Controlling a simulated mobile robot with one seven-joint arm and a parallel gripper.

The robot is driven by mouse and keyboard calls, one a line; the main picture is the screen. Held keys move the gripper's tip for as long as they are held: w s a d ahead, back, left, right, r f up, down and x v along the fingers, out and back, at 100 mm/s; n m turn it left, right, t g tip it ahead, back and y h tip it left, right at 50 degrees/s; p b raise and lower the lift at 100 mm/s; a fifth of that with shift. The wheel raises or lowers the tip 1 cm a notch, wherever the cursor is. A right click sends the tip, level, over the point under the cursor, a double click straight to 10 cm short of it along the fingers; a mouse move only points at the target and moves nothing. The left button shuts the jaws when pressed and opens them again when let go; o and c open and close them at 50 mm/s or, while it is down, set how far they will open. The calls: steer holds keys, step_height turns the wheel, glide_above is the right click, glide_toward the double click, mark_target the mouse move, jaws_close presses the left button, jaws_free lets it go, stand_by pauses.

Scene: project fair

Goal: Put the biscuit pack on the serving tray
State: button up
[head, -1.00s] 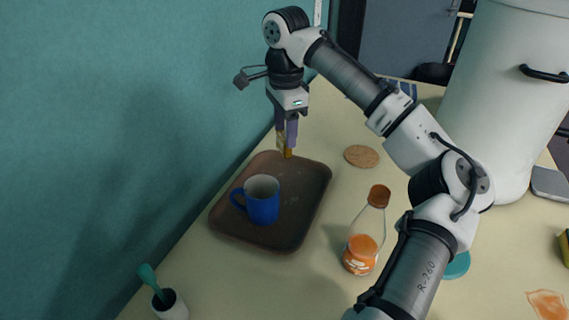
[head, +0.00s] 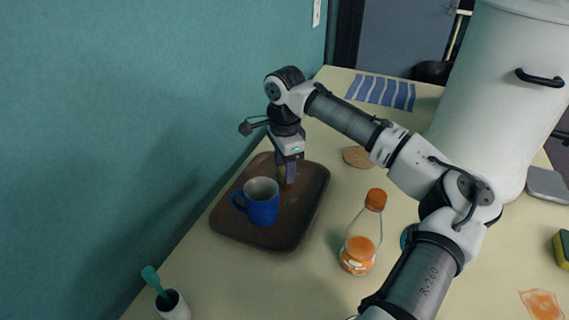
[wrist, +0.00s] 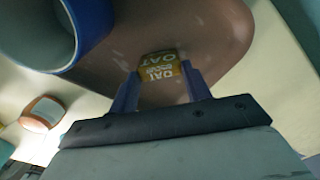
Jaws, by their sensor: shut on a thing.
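The brown serving tray (head: 238,226) lies on the table by the teal wall. My gripper (head: 287,181) is low over the tray's far part, behind the blue mug. In the wrist view my gripper (wrist: 160,85) is shut on the biscuit pack (wrist: 159,68), a small yellow-brown pack lettered "OAT", held between the two fingers. The tray surface (wrist: 215,40) shows right behind the pack. In the head view the pack is mostly hidden by the fingers. I cannot tell whether it touches the tray.
A blue mug (head: 262,204) stands on the tray, close to my gripper. A bottle with an orange cap (head: 362,240) stands right of the tray. A cork coaster (head: 358,157), a striped cloth (head: 381,92) and a large white container (head: 490,100) are farther off.

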steer(key=o, duration=0.9)
steer(key=shift+o, duration=0.2)
step_height(320, 180, up, 12)
steer(key=b, duration=0.2)
